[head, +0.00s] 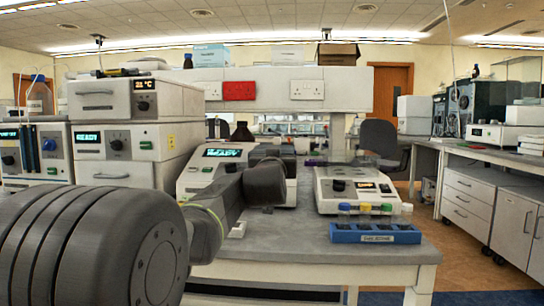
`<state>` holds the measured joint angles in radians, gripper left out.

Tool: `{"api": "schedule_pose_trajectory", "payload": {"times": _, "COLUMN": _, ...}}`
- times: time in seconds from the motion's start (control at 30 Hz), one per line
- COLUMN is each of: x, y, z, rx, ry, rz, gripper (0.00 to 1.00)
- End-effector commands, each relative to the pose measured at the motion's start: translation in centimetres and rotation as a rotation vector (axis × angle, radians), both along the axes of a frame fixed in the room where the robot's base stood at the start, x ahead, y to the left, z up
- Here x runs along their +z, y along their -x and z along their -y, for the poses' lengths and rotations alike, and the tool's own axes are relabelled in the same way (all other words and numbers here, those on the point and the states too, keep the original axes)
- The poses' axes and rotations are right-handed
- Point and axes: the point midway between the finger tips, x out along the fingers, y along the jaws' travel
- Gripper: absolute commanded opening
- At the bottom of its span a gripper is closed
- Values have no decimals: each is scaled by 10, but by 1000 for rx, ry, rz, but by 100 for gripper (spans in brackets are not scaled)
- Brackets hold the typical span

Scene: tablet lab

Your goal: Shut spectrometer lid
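A pale bench instrument (205,172) with a lit display and a dark knob stands on the middle bench, partly hidden behind my arm. A second pale instrument (330,203) with a small lit display and dark knob stands to its right. I cannot tell for sure which is the spectrometer, and no lid shows clearly on either. My arm reaches in from the lower left, its grey end (276,153) over the right part of the first instrument. My gripper's fingers cannot be made out, nor whether they touch anything.
A blue rack (376,233) with several capped vials stands at the bench's front right edge. Stacked instruments (118,150) fill the left. A brown bottle (242,132) stands behind the first instrument. An office chair (381,140) stands behind. Open floor lies right of the bench, before drawers (470,199).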

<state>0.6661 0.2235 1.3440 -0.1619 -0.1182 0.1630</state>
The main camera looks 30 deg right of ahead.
Motion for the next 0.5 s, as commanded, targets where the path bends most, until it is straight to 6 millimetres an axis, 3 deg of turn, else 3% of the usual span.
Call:
{"api": "schedule_pose_trajectory", "payload": {"times": 0.03, "x": -20, "y": -1, "z": 2, "rx": -2, "ry": -23, "rz": -24, "gripper": 0}}
{"api": "schedule_pose_trajectory", "payload": {"times": 0.5, "x": -30, "y": -2, "z": 2, "rx": -2, "ry": -31, "rz": -29, "gripper": 0}}
